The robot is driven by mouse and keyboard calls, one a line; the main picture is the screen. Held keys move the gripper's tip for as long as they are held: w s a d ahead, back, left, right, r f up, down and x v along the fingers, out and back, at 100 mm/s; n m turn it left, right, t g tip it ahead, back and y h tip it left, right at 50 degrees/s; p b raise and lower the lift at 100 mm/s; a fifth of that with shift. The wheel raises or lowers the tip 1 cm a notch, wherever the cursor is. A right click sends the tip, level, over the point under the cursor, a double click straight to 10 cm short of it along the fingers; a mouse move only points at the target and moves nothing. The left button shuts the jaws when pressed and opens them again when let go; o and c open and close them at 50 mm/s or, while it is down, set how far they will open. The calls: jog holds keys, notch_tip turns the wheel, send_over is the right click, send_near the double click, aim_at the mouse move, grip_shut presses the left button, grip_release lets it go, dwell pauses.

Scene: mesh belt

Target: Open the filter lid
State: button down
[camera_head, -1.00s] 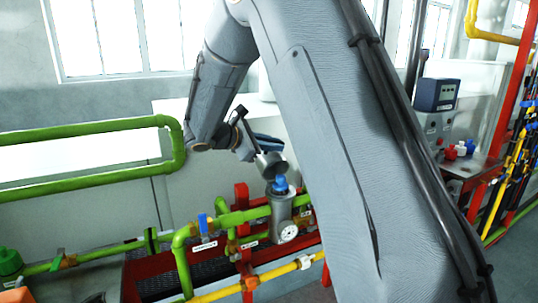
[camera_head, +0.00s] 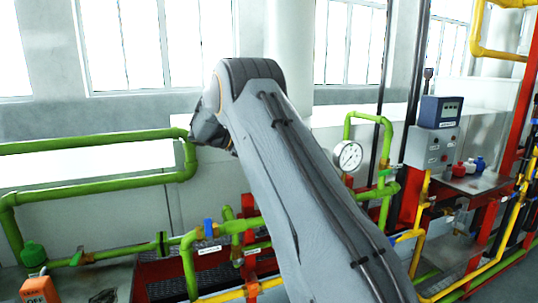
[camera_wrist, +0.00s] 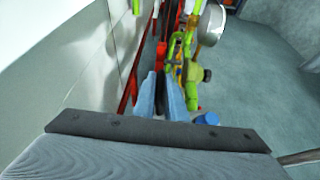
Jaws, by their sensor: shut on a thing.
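My gripper (camera_wrist: 162,98) shows in the wrist view as two blue-grey fingers closed around a dark, narrow piece, which looks like the filter lid's handle; its shape is mostly hidden. A round blue part (camera_wrist: 207,118), probably on top of the filter, shows just beyond the lower edge, right of the fingers. In the head view my arm covers the filter, its lid and my gripper, so the lid's tilt cannot be told.
Green pipes (camera_head: 90,189) run at the left, with a blue valve handle (camera_head: 208,228). A gauge (camera_head: 348,156) on a green pipe, a meter box (camera_head: 441,112) and yellow pipes (camera_head: 421,210) stand at the right. Open floor (camera_wrist: 260,95) lies right of the pipes in the wrist view.

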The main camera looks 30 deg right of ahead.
dwell(0.3)
jog(key=c, duration=1.8)
grip_release()
jog(key=shift+c, duration=0.2)
jog(key=b+v, duration=0.3)
jog(key=v, duration=0.5)
jog(key=s+a+f+m+t+y, duration=0.1)
jog(key=s+a+f+m+y, duration=0.25)
jog(key=s+f, duration=0.4)
jog(key=s+a+f+m+y, duration=0.2)
jog(key=s+a+f+y, duration=0.25)
jog(key=s+f, duration=0.35)
jog(key=s+a+f+m+y, duration=0.1)
jog(key=s+a+f+m, duration=0.1)
jog(key=s, duration=0.5)
jog(key=s+a+f+m+t+y, duration=0.1)
jog(key=s+a+f+m+y, duration=0.1)
jog(key=s, duration=0.5)
jog(key=s+a+f+m+y, duration=0.2)
jog(key=s+a+f+m, duration=0.1)
jog(key=s+a+m, duration=0.2)
jog(key=s+m, duration=0.2)
jog(key=s, duration=0.1)
jog(key=shift+f, duration=0.4)
